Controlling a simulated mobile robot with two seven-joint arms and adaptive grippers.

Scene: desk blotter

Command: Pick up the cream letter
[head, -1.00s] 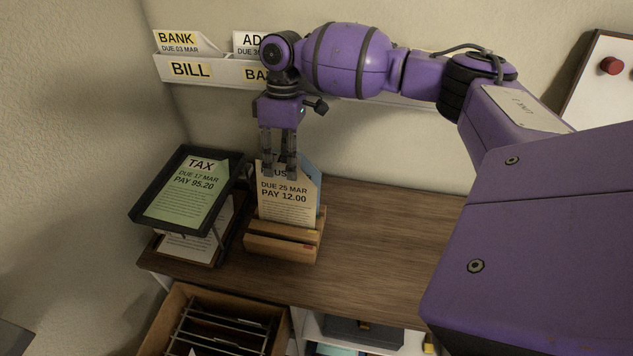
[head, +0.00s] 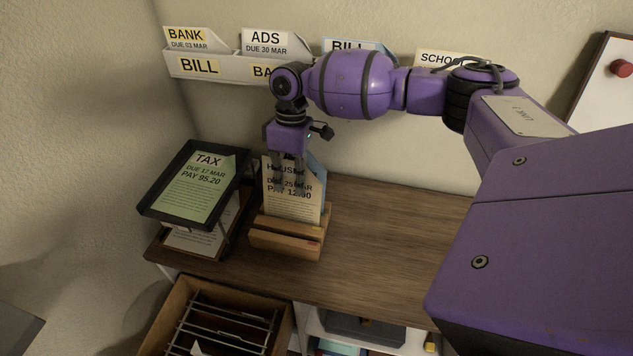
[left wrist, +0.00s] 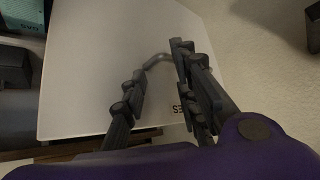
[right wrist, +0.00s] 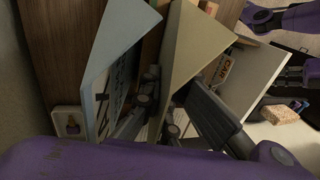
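The cream letter (head: 292,205), printed HOUSE, DUE 25 MAR and PAY 12.00, stands leaning back in a slotted wooden holder (head: 285,241) on the desk. A blue letter (head: 317,172) stands just behind it. My right gripper (head: 289,187) points down at its upper part, and the fingers cover some print. In the right wrist view the cream letter (right wrist: 196,45) runs between my spread right fingers, with the blue letter (right wrist: 118,50) to its left. Contact is not clear. My left gripper (left wrist: 160,95) is out of the head view; its fingers are apart before a pale panel (left wrist: 90,60).
A black tray (head: 150,206) with a green TAX letter (head: 197,190) stands left of the holder. A white wall rack (head: 225,68) holds several letters behind. An open drawer (head: 180,296) is below. The desk right of the holder is clear.

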